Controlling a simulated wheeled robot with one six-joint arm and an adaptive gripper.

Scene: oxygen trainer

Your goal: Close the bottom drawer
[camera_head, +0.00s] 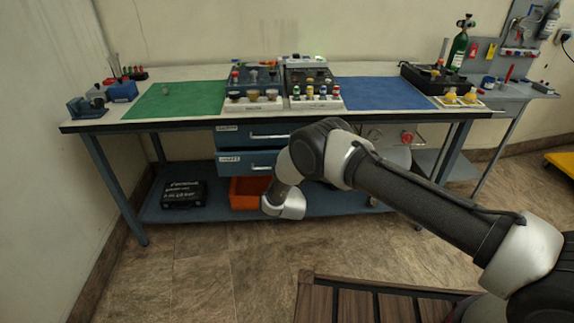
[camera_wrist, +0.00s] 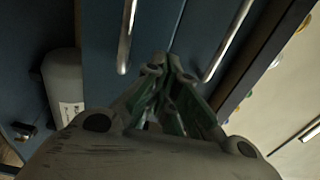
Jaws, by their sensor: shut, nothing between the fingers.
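The bottom drawer (camera_head: 262,157) has a blue front with a white label and a metal bar handle, and hangs under the workbench below the top drawer (camera_head: 238,139). My arm covers its right part in the head view, so how far it stands out is hard to tell. In the wrist view the picture is turned: the bottom drawer's handle (camera_wrist: 127,38) is left and the top drawer's handle (camera_wrist: 228,42) is right. My gripper (camera_wrist: 167,62) is shut and empty, its tips by the seam between the fronts; contact cannot be told. It is hidden in the head view.
An orange bin (camera_head: 247,192) and a black case (camera_head: 183,195) sit on the lower shelf (camera_head: 222,205). The bench top carries a green mat (camera_head: 190,102), a blue mat (camera_head: 385,94) and several small items. The floor at front left is clear.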

